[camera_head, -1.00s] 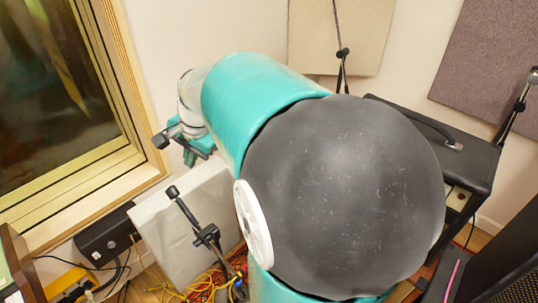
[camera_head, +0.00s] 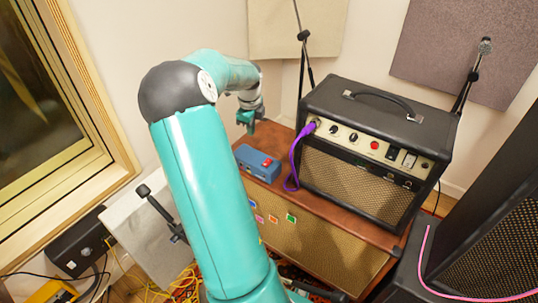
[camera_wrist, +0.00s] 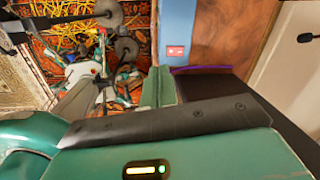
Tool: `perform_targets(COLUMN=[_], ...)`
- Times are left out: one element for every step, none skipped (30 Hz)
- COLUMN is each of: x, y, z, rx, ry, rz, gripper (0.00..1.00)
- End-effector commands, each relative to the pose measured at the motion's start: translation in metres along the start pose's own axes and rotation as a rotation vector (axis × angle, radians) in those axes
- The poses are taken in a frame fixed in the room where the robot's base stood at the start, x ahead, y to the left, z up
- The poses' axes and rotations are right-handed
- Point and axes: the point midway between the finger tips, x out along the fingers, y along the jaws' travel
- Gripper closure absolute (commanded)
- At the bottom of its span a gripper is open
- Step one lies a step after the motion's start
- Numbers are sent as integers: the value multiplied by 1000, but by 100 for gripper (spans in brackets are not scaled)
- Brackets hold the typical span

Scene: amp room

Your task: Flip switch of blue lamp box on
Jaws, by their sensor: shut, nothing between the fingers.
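The blue lamp box (camera_head: 257,163) sits on the brown wooden cabinet top, to the left of the black amplifier. A red switch (camera_head: 267,162) is on its top. In the wrist view the blue box (camera_wrist: 178,18) is at the upper middle, with the red switch (camera_wrist: 175,52) at its near end. My gripper (camera_head: 246,122) is shut and empty, above and behind the box in the head view, apart from it. Its teal fingers (camera_wrist: 160,88) also show in the wrist view, just below the switch in the picture. I cannot tell which way the switch is set.
The black amplifier (camera_head: 375,150) stands right of the box, with a purple cable (camera_head: 294,165) plugged into its front. The brown cabinet (camera_head: 320,245) carries both. Microphone stands rise behind. A black speaker with a pink cable is at right. Cables clutter the floor.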

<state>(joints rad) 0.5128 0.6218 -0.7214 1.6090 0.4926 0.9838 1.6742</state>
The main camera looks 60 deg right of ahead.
Motion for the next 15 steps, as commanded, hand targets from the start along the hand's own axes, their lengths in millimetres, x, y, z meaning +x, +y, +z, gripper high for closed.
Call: perform_targets(x=[9,13,17,20,22,25,26,27,29,29,29,29,29,29,29], y=[-12,-17,-24,-28,-32,-36,-38,-40,-41,-42,-42,-42,-42,-42,-42], z=[-11,-16,-22,-26,-30,-34,-36,-37,-39,-40,-40,-40,-40,-40,-40], rx=[59,92,131,158,178,202,216,228,238,243,245,247,247,246,246], ry=[23,33,44,51,57,64,68,71,73,74,75,75,75,74,74], rz=[-6,-10,-15,-18,-22,-26,-28,-29,-31,-32,-32,-33,-33,-33,-33], gripper=[100,100,100,100,100,100,100,100,100,100,100,100,100,100,100])
